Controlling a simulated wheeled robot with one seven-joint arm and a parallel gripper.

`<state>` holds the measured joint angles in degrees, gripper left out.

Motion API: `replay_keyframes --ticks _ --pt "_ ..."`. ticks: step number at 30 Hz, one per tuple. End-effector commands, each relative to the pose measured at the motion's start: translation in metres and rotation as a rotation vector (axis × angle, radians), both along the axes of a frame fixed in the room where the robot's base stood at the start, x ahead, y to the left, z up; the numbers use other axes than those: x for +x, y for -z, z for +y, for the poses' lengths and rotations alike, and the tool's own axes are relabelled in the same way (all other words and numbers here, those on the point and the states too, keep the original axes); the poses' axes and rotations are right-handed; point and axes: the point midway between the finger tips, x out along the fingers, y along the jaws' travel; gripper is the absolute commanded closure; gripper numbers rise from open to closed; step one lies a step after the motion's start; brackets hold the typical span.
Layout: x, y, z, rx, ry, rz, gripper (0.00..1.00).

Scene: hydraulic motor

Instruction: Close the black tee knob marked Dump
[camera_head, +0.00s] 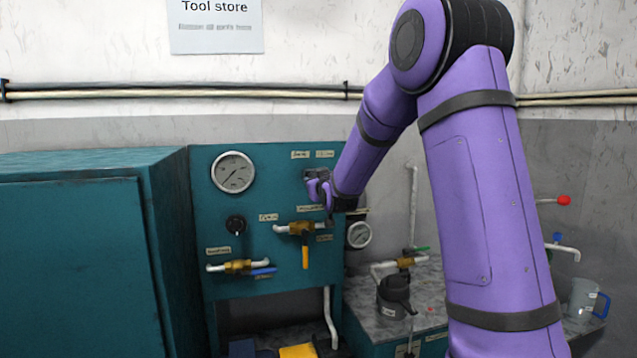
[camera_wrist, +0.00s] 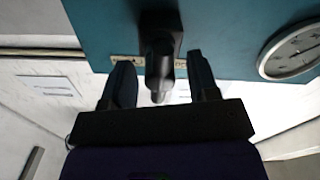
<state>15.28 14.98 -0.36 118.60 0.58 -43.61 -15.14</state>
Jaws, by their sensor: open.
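A black tee knob (camera_wrist: 160,52) stands out from the teal panel in the wrist view, on a dark mount. My gripper (camera_wrist: 162,78) is open there, with one finger on each side of the knob; I cannot tell whether either finger touches it. In the head view my gripper (camera_head: 318,190) is at the upper right of the teal panel (camera_head: 270,165), below two small labels. The knob is mostly hidden there by my gripper. The label lettering is too small to read, so I cannot confirm the Dump mark.
A yellow-handled valve (camera_head: 305,248) and a blue-handled valve (camera_head: 262,271) stick out below. A dark can (camera_head: 393,297) stands on the bench at right.

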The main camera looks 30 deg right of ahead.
Motion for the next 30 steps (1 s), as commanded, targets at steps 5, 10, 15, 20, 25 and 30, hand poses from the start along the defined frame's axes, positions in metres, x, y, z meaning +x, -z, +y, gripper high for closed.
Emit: replay_keyframes --ticks 5,10,15,20,25,30 --pt "-0.0002 0.0001 -0.0001 0.0 0.0 0.0 0.59" --pt "-0.0003 0.0001 0.0 0.0 0.0 0.0 0.94" --pt "-0.0003 0.0001 0.0 0.0 0.0 0.0 0.94" --pt "-0.0003 0.0002 -0.0001 0.003 0.0 0.0 0.94" --pt "-0.0004 0.0002 0.0 0.008 0.0 -0.001 0.94" --pt "-0.0004 0.0002 0.0001 0.018 0.0 -0.004 0.95"
